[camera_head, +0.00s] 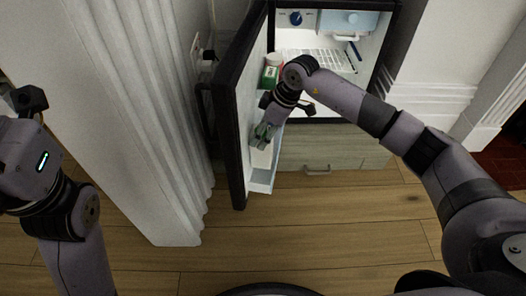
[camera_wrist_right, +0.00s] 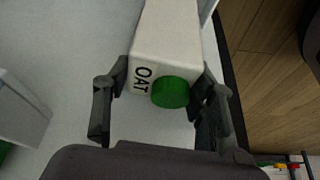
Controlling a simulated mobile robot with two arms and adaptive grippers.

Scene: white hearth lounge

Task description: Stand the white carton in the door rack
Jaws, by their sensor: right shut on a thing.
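The white carton (camera_wrist_right: 172,35) has a green cap and the letters OAT, and shows clearly in the right wrist view. My right gripper (camera_wrist_right: 163,85) is shut on it near its capped end, one finger on each side. In the head view my right gripper (camera_head: 263,133) is at the inner side of the open fridge door, above the lower door rack (camera_head: 262,180). The carton is mostly hidden there, and I cannot tell whether its base touches the rack. My left gripper (camera_head: 29,101) is only partly seen at the left edge, away from the fridge.
The dark-edged fridge door (camera_head: 233,130) stands open. A green-and-white container (camera_head: 271,74) sits higher on the door. The fridge interior (camera_head: 315,42) has a wire shelf. A drawer front (camera_head: 335,150) lies below. A ribbed white wall (camera_head: 140,110) stands left; wooden floor (camera_head: 330,225) is clear in front.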

